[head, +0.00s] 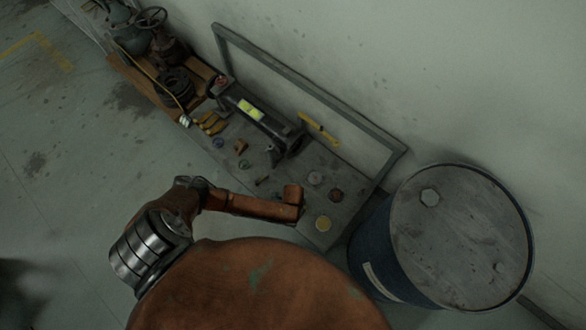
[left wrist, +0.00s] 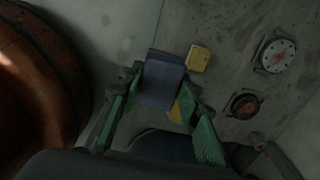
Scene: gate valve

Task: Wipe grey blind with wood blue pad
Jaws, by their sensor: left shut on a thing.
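My left gripper (left wrist: 163,88) is shut on the blue pad (left wrist: 163,75), which sits between its two green-sided fingers in the left wrist view. The grey blind (left wrist: 275,55), a round disc with small marks around its face, lies on the bench to the right of the pad and apart from it. It also shows in the head view (head: 315,178). No wood is clearly visible on the pad. My right gripper is not in view.
A yellow block (left wrist: 198,57) lies beside the pad. A dark pipe piece (head: 262,122) lies farther along the bench. A blue drum (head: 460,240) stands right. A metal frame (head: 310,88) borders the wall.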

